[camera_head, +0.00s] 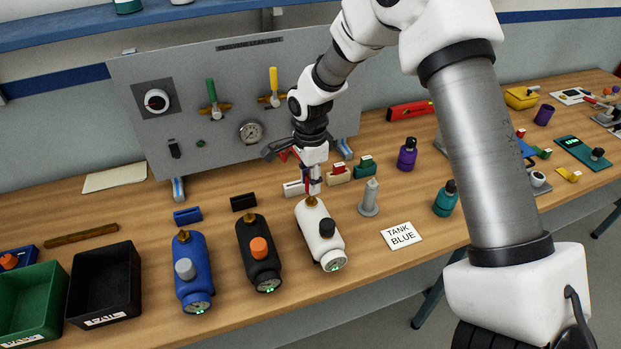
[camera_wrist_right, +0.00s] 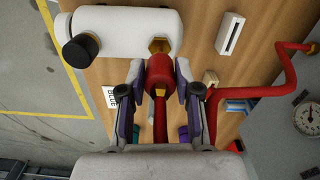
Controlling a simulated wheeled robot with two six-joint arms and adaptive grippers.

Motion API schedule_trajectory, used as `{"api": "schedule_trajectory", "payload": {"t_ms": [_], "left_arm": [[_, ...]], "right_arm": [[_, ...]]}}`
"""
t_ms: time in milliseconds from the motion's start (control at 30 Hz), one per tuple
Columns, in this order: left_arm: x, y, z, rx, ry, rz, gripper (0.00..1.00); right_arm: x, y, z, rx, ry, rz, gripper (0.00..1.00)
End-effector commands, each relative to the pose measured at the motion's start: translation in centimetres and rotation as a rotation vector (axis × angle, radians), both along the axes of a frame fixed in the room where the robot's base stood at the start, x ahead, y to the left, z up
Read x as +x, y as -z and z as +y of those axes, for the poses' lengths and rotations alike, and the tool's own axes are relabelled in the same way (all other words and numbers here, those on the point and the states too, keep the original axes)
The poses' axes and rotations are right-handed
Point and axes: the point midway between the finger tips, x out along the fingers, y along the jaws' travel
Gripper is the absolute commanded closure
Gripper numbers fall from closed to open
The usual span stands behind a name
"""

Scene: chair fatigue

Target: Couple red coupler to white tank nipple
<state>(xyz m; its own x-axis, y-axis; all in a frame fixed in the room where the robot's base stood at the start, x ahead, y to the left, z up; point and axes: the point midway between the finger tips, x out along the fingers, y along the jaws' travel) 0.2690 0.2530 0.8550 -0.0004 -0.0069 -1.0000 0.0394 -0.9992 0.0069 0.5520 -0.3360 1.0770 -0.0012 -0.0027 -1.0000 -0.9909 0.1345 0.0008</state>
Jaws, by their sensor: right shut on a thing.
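My right gripper (camera_head: 312,190) is right above the nipple. In the wrist view my right gripper (camera_wrist_right: 158,82) is shut on the red coupler (camera_wrist_right: 159,69), one finger on each side. The coupler's end meets or nearly meets the nipple, and I cannot tell whether it is seated. A red hose (camera_wrist_right: 284,88) shows at the right there. My left gripper is not in view.
A black tank (camera_head: 258,255) and a blue tank (camera_head: 191,275) lie to the left. A grey post (camera_head: 369,198) and a "TANK BLUE" card (camera_head: 401,237) are at the right. A valve panel (camera_head: 235,105) stands behind. Black (camera_head: 104,250) and green bins are at left.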

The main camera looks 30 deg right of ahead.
Motion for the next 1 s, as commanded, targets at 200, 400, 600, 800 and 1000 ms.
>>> {"api": "schedule_trajectory", "payload": {"t_ms": [200, 400, 600, 800, 1000], "left_arm": [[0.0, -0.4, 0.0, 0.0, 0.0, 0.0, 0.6], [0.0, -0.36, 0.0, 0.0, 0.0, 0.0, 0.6], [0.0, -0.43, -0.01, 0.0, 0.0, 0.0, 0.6], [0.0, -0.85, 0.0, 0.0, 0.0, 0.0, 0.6], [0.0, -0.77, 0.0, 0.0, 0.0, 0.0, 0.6]], "right_arm": [[-0.05, -0.04, 0.12, 0.0, 0.0, 0.001, 1.0], [-0.04, -0.02, 0.12, 0.0, 0.0, 0.0, 1.0], [-0.05, -0.05, 0.11, 0.0, 0.0, 0.0, 1.0], [-0.06, -0.07, 0.02, 0.0, -0.005, 0.0, 1.0], [-0.04, -0.01, 0.02, 0.0, -0.005, 0.0, 1.0]]}}
